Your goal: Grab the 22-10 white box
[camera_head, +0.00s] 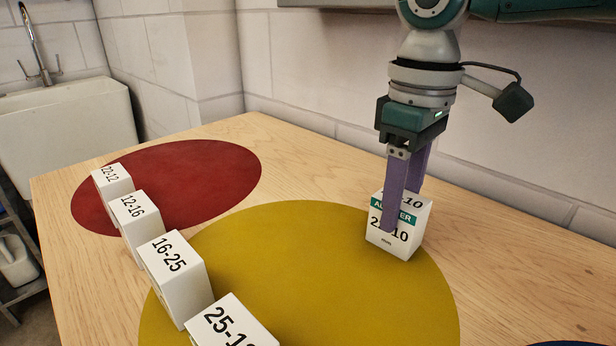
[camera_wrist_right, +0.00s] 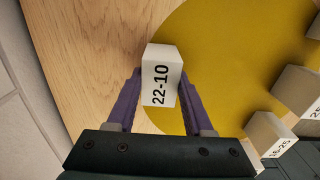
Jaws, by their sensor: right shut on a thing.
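The 22-10 white box (camera_head: 399,242) stands upright at the upper right edge of the yellow circle, with a green label band on its front. My right gripper (camera_head: 406,205) comes down from above with its purple fingers on either side of the box, shut on it. One finger covers part of the front print. In the right wrist view the box (camera_wrist_right: 161,80) sits between the two fingers (camera_wrist_right: 155,95), its 22-10 top facing the camera. I cannot tell whether it is lifted off the table. My left gripper is not in view.
White boxes 22-12 (camera_head: 113,183), 12-16 (camera_head: 135,215), 16-25 (camera_head: 175,277) and one reading 25-1 (camera_head: 228,328) run in a row at left. A red circle (camera_head: 200,170) and the yellow circle (camera_head: 330,290) mark the wooden table (camera_head: 290,160). A wall stands behind.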

